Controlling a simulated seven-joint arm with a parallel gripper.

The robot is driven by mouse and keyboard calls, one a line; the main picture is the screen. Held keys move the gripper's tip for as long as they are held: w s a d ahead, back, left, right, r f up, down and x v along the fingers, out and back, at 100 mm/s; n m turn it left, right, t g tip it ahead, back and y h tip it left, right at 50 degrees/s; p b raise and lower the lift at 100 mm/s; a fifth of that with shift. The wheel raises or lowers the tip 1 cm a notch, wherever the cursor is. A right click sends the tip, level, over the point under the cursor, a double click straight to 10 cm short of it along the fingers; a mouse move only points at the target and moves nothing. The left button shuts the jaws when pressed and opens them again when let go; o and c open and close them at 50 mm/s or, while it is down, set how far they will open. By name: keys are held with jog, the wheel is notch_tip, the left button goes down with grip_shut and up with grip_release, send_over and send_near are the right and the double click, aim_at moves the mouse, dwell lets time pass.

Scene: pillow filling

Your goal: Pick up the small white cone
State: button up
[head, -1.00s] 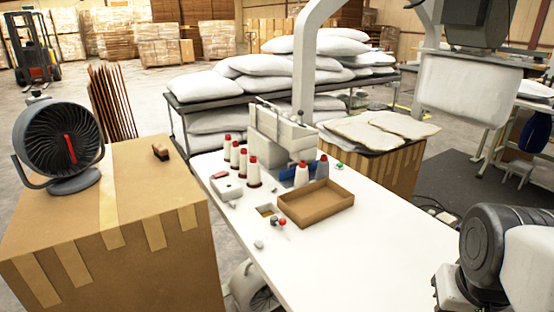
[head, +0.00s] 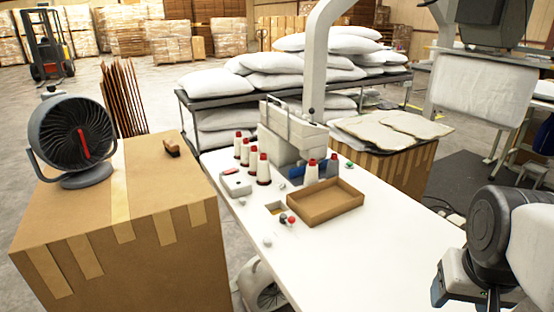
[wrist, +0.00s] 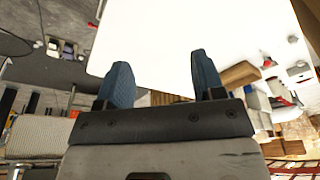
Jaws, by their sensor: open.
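A small white piece (head: 267,242) lies on the white table near its left edge; it is too small for me to be sure it is the cone. A small white thing (wrist: 292,39) also shows at the right of the wrist view. My gripper (wrist: 158,68) is open, with two blue fingers apart and nothing between them. It is away from these objects; in the head view only my arm shows clearly, at the lower right.
An open cardboard tray (head: 325,213) stands mid-table beside red and dark knobs (head: 290,220). A sewing machine (head: 288,135) stands behind. A big carton (head: 110,225) with a fan (head: 78,135) is at the left. The table's front right part (head: 390,245) is clear.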

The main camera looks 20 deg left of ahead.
jog(key=w+a+r+n, duration=0.1)
jog(key=w+a+r, duration=0.35)
jog(key=w, duration=0.75)
jog(key=w+a+r+n+y, duration=0.1)
jog(key=w+a, duration=0.7)
jog(key=w, duration=0.5)
jog(key=w+a+r+n, duration=0.1)
jog(key=w+a+r, duration=0.2)
jog(key=w+a, duration=0.65)
jog(key=n+t+y, duration=0.1)
jog(key=n+y, duration=0.1)
jog(key=n, duration=0.2)
send_over(254, 147)
jog(key=s+d, duration=0.1)
jog(key=s, duration=0.1)
notch_tip(254, 147, down, 14)
jog(key=shift+w, duration=0.15)
jog(key=shift+d, duration=0.1)
jog(key=shift+x, duration=1.2)
jog(key=shift+f, duration=0.1)
